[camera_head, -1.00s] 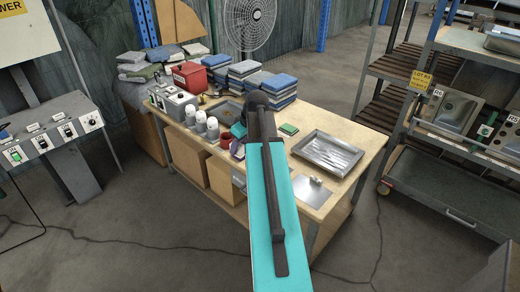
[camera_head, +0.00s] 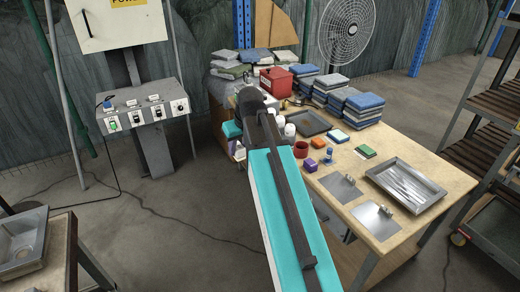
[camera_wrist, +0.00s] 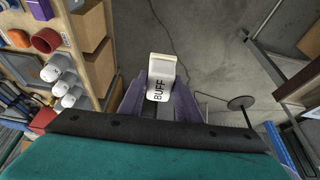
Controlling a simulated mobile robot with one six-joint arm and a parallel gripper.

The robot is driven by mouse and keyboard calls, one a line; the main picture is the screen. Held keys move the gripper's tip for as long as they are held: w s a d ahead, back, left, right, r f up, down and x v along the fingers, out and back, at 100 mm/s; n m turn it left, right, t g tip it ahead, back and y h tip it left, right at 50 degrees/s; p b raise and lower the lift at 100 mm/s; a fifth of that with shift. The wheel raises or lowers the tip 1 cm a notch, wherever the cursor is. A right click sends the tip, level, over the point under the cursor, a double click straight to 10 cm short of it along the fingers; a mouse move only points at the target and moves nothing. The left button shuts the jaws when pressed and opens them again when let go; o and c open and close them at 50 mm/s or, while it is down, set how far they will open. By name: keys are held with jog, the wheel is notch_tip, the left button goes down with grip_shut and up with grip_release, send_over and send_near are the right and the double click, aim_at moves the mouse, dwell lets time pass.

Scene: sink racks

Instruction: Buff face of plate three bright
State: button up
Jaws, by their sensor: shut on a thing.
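The bottle is over the floor, off the bench's edge. In the head view my arm hides most of the gripper and bottle. Two flat metal plates (camera_head: 343,187) (camera_head: 377,220) lie on the bench's near right part, each with a small fitting at its edge. I cannot read any number on them, so I cannot tell which is plate three.
The bench (camera_head: 425,170) holds a metal tray (camera_head: 405,185), stacked cloths (camera_head: 362,108), a red container (camera_head: 276,82), an orange block (camera_head: 317,143), a purple block (camera_head: 310,165) and a green pad (camera_head: 365,152). A control panel (camera_head: 145,113) stands left.

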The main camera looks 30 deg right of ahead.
jog(key=a+r, duration=0.4)
jog(key=a, duration=1.1)
jog(key=shift+w+a, duration=0.25)
jog(key=shift+a, duration=0.1)
jog(key=shift+d, duration=0.1)
